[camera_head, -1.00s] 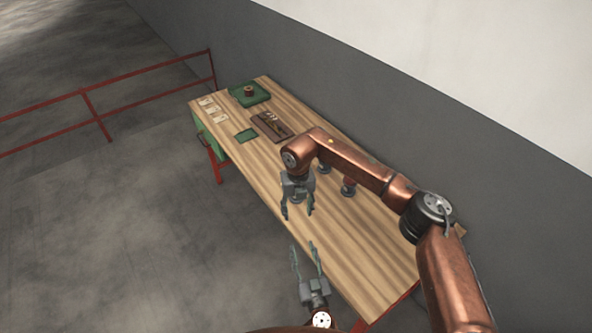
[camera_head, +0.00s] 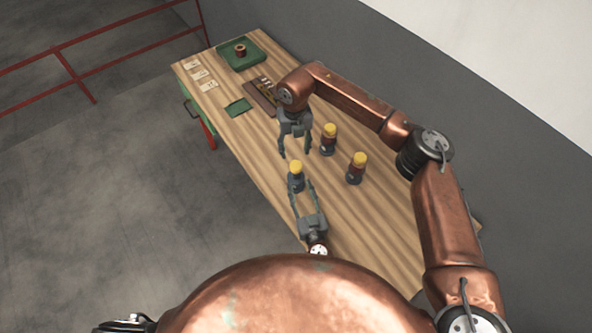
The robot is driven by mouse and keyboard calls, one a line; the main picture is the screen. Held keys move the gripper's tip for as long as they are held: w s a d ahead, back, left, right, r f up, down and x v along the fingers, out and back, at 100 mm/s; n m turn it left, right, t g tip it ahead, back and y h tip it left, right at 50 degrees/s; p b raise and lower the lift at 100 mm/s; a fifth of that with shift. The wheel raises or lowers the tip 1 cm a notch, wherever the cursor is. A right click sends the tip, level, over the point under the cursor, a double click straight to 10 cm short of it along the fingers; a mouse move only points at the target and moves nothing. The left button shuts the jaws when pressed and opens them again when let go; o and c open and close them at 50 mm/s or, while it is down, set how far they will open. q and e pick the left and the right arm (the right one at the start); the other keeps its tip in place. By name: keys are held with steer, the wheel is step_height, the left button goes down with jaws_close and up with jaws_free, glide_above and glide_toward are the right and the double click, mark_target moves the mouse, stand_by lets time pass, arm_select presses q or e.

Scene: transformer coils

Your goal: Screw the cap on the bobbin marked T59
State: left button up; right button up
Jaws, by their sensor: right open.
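Three dark bobbins with yellow tops stand upright on the wooden table: the left one (camera_head: 296,183), the back one (camera_head: 329,142) and the right one (camera_head: 356,172). No marking is readable, so I cannot tell which is T59. My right gripper (camera_head: 294,154) points down, open and empty, just above and behind the left bobbin's yellow top (camera_head: 295,166). My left gripper (camera_head: 301,187) reaches from the front edge, its fingers apart at the left bobbin's lower part. I cannot tell whether they touch it.
A green tray (camera_head: 226,62) with a copper-coloured coil (camera_head: 240,50) is at the far end. Several paper cards (camera_head: 200,75), a small green tray (camera_head: 239,107) and a brown rack (camera_head: 257,97), partly behind my arm, lie nearer. A wall runs behind.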

mark_target(297, 175)
steer(key=shift+s+d+r, duration=0.15)
steer(key=shift+s+r, duration=0.25)
steer(key=shift+s, duration=0.25)
steer(key=shift+s+d+r, duration=0.1)
steer(key=shift+s, duration=0.1)
arm_select(q)
steer(key=x, duration=0.4)
steer(key=shift+w+r, duration=0.15)
steer(key=shift+w, duration=0.05)
arm_select(e)
steer(key=shift+w+f, duration=0.35)
steer(key=shift+w, duration=0.2)
arm_select(q)
steer(key=shift+w+a+r, duration=0.15)
steer(key=shift+w+a, duration=0.05)
steer(key=shift+w, duration=0.45)
arm_select(e)
steer(key=shift+s+r, duration=0.15)
steer(key=shift+s, duration=0.1)
arm_select(q)
steer(key=shift+w+a, duration=0.1)
steer(key=shift+w, duration=0.55)
arm_select(e)
steer(key=shift+w, duration=0.2)
steer(key=shift+s, duration=0.1)
arm_select(q)
steer(key=shift+s, duration=0.1)
steer(key=shift+c, duration=0.4)
